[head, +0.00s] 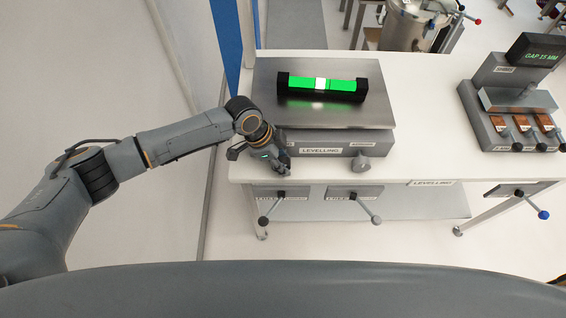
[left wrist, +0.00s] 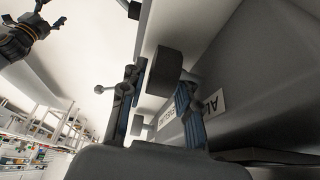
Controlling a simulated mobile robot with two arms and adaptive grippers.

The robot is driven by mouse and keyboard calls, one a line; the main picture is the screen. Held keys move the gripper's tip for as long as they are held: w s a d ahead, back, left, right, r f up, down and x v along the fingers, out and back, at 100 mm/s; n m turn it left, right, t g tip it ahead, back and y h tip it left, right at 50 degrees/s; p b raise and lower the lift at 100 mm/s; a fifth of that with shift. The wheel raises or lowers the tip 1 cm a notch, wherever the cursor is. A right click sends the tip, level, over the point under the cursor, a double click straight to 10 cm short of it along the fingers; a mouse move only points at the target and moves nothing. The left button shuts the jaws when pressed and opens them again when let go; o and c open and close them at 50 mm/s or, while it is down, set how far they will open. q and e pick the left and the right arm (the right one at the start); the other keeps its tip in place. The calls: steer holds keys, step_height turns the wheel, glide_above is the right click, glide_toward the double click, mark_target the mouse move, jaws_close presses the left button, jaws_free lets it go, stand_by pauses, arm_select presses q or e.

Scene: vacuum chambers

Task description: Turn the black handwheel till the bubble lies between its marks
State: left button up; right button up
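The levelling block (head: 345,141) stands at the table's left front. On its metal plate lies a black-framed green bubble vial (head: 341,85). A pale bubble (head: 320,84) shows near the vial's middle; its marks are too small to make out. My left gripper (head: 281,166) is at the block's left front. In the left wrist view its fingers (left wrist: 160,88) lie on either side of the black handwheel (left wrist: 165,65) and appear to touch it. The handwheel is hidden by the gripper in the head view. My right gripper (left wrist: 50,14) shows open and empty in the left wrist view.
A grey knob (head: 362,163) sits on the block's right front. Levers (head: 272,210) hang under the table edge. A gap gauge with a display (head: 537,50) stands at the right. The white tabletop (head: 425,115) between is clear.

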arm_select(q)
jaws_close()
steer(key=shift+a+f+h+b, duration=0.1)
steer(key=shift+f+h+b, duration=0.15)
steer(key=shift+b, duration=0.2)
steer(key=h+b, duration=0.2)
steer(key=b, duration=0.2)
steer(key=shift+a+f+h, duration=0.1)
steer(key=shift+a+h, duration=0.05)
steer(key=shift+h, duration=0.2)
steer(key=shift+b, duration=0.35)
steer(key=shift+r+h, duration=0.35)
steer(key=shift+h, duration=0.05)
steer(key=shift+r, duration=0.1)
